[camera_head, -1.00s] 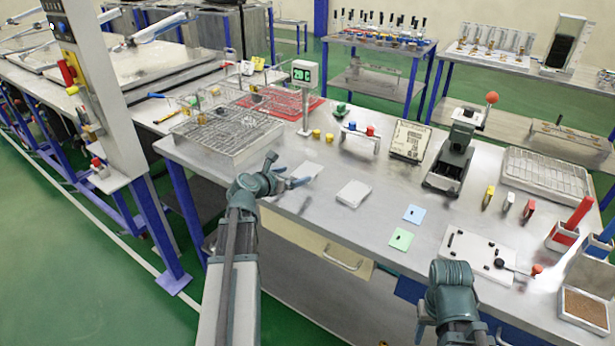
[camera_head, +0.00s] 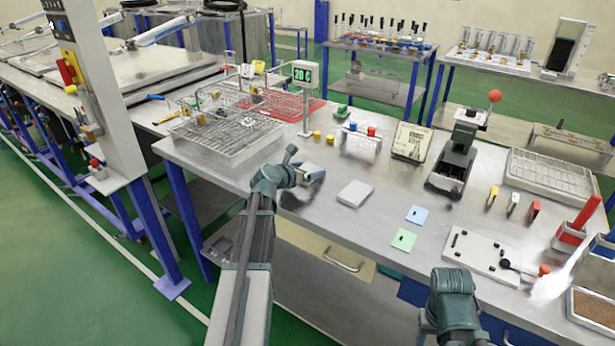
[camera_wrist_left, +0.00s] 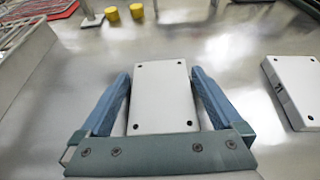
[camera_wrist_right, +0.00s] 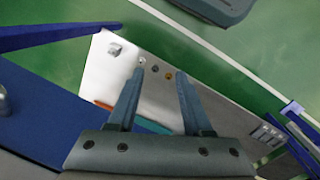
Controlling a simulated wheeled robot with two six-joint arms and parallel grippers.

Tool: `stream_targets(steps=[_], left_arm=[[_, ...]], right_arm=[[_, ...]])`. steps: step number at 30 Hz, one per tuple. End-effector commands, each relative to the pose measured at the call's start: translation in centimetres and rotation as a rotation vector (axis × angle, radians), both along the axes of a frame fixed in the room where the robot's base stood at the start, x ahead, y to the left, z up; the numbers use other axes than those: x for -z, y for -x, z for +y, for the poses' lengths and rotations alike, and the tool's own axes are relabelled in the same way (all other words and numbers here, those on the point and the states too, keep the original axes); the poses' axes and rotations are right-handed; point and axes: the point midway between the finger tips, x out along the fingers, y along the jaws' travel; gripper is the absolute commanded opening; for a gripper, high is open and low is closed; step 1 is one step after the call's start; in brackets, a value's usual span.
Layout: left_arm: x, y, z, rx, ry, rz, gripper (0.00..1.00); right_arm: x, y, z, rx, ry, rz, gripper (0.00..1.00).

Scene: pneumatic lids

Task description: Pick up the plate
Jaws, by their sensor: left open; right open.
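A pale rectangular plate (camera_wrist_left: 161,95) with dark holes at its corners lies on the metal table in the left wrist view. In the head view it (camera_head: 308,168) is partly hidden by my left gripper (camera_head: 312,178). The blue fingers of my left gripper (camera_wrist_left: 159,72) are open, one on each side of the plate, with a gap along both edges. A second pale plate (camera_head: 355,193) lies to the right, and also shows in the left wrist view (camera_wrist_left: 296,92). My right gripper (camera_wrist_right: 157,85) is open and empty, away from the plates.
A wire basket (camera_head: 225,138) stands left of the plates, with yellow caps (camera_head: 318,135) and a display post (camera_head: 304,95) behind. Blue (camera_head: 418,214) and green (camera_head: 403,240) cards lie to the right. A whitish haze (camera_head: 552,284) shows near the right end.

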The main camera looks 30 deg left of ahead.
Motion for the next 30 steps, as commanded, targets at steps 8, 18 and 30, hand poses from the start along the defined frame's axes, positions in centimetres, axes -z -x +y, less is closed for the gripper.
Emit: stream_targets(steps=[8, 18, 30], left_arm=[[-0.04, 0.01, -0.02, -0.001, 0.000, 0.000, 0.86], [-0.03, 0.02, -0.01, -0.001, 0.000, 0.000, 0.24], [-0.16, 0.02, 0.00, -0.001, 0.001, -0.001, 0.10]], right_arm=[[-0.03, 0.00, 0.00, 0.000, 0.000, 0.000, 0.50], [-0.03, 0.00, 0.00, 0.000, 0.000, 0.000, 0.50], [-0.15, 0.00, 0.00, 0.000, 0.000, 0.000, 0.50]])
